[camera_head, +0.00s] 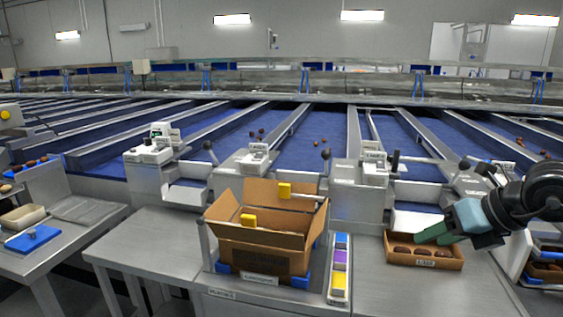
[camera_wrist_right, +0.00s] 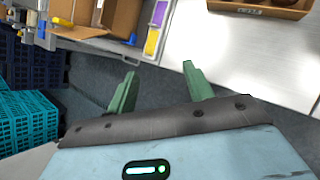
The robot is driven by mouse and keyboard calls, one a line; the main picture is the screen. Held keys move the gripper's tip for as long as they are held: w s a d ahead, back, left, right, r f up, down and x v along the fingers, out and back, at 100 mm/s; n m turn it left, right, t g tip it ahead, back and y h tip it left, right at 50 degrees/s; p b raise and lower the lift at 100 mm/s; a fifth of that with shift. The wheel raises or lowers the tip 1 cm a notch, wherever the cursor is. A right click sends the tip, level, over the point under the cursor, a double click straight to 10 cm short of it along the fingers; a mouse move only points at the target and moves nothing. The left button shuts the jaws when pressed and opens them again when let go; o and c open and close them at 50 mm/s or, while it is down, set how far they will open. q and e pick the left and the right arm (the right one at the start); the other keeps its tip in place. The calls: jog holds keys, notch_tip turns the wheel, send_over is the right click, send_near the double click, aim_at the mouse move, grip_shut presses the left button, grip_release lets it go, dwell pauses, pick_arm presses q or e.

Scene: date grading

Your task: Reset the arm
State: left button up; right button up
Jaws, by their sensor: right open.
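My right gripper (camera_head: 432,235) comes in from the right in the head view, its green fingers overlapping the small cardboard tray (camera_head: 397,256) in the picture. In the right wrist view the two fingers (camera_wrist_right: 160,70) are apart with nothing between them, and floor shows behind them. The tray (camera_wrist_right: 270,9) is at the top right of that view, clear of the fingers. It holds several dark brown dates (camera_head: 423,251). My left gripper is not in view.
An open cardboard box (camera_head: 262,262) stands on the middle table, beside a coloured strip holder (camera_head: 338,288). Blue sorting lanes (camera_head: 312,135) run behind. Teal crates (camera_wrist_right: 30,125) stand at the left in the wrist view. Bare steel tabletop (camera_head: 375,297) lies in front of the tray.

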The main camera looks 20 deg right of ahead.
jog(key=s+a+f+m+t+y+p, duration=0.3)
jog(key=a+f+m+y, duration=0.65)
jog(key=a, duration=0.75)
jog(key=s+d+f+m+t+h+p, duration=0.1)
jog(key=s+f+m+t+h, duration=0.1)
jog(key=s+f+m+h, duration=0.45)
jog(key=s+f+m+t+h+p, duration=0.1)
jog(key=s+f+m+t+h, duration=0.15)
jog(key=f+m, duration=0.85)
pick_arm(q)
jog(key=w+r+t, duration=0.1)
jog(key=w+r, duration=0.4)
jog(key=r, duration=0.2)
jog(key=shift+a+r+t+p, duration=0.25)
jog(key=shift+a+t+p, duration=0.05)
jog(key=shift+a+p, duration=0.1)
pick_arm(e)
jog(key=s+a+f+m+g+h, duration=0.1)
jog(key=s+a+f+m+g, duration=0.1)
jog(key=s+f, duration=0.4)
jog(key=s+a+f+m+g, duration=0.2)
jog(key=s+f, duration=0.4)
jog(key=s, duration=0.5)
jog(key=shift+s+a+f+m+g+h, duration=0.25)
jog(key=shift+s+m+g+h, duration=0.1)
jog(key=shift+m+g, duration=0.75)
